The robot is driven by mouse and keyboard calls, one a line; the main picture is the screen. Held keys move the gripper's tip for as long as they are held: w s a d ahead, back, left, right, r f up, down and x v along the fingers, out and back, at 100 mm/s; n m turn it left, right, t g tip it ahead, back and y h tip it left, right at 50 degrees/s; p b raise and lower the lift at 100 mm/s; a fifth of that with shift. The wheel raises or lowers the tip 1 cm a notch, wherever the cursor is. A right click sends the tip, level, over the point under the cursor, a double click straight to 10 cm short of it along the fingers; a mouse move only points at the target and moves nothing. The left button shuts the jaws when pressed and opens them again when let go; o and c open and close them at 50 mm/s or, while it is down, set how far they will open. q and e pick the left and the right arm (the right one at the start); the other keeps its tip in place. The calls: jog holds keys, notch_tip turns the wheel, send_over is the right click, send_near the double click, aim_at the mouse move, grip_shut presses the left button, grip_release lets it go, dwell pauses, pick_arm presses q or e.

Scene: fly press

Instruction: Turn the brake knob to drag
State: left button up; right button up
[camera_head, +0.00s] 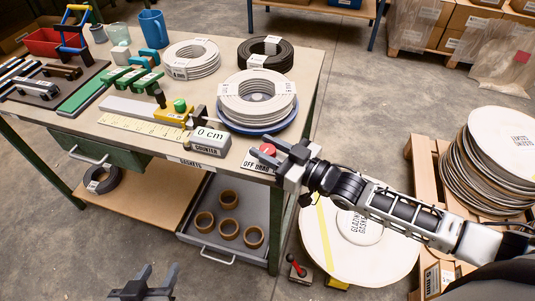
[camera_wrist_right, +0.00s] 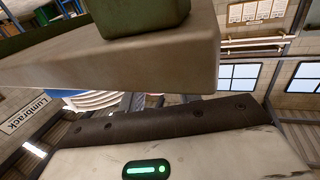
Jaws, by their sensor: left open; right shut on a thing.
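The red brake knob (camera_head: 268,149) sits at the front right corner of the bench, on a white plate (camera_head: 256,166) lettered "OFF DRAG". My right gripper (camera_head: 266,152) reaches in from the right and is shut on the knob, its dark fingers on either side. The fingers cover part of the knob, so its pointing direction cannot be read. The right wrist view is a close, tilted look past a pale slab-like part and shows no clear knob. My left gripper (camera_head: 146,286) is open and empty, low at the front, apart from the bench.
Left of the knob stands a counter (camera_head: 209,142) reading "0 cm". Behind it a white coil (camera_head: 257,97) lies on a blue turntable (camera_head: 258,125). A yellow ruler (camera_head: 140,124) runs along the front.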

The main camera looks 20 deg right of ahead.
jog(key=n+g+y+b, duration=0.2)
jog(key=y, duration=0.1)
jog(key=shift+f+n+g, duration=0.1)
jog(key=shift+n+g, duration=0.2)
jog(key=shift+g, duration=0.1)
pick_arm(q)
jog(key=shift+d+f+t+b, duration=0.3)
jog(key=shift+f+b, duration=0.25)
jog(key=shift+f, duration=0.2)
pick_arm(e)
jog(key=shift+n+g+y, duration=0.3)
jog(key=shift+g, duration=0.4)
pick_arm(q)
jog(key=shift+r, duration=0.1)
pick_arm(e)
jog(key=o, duration=1)
jog(key=shift+c, duration=0.2)
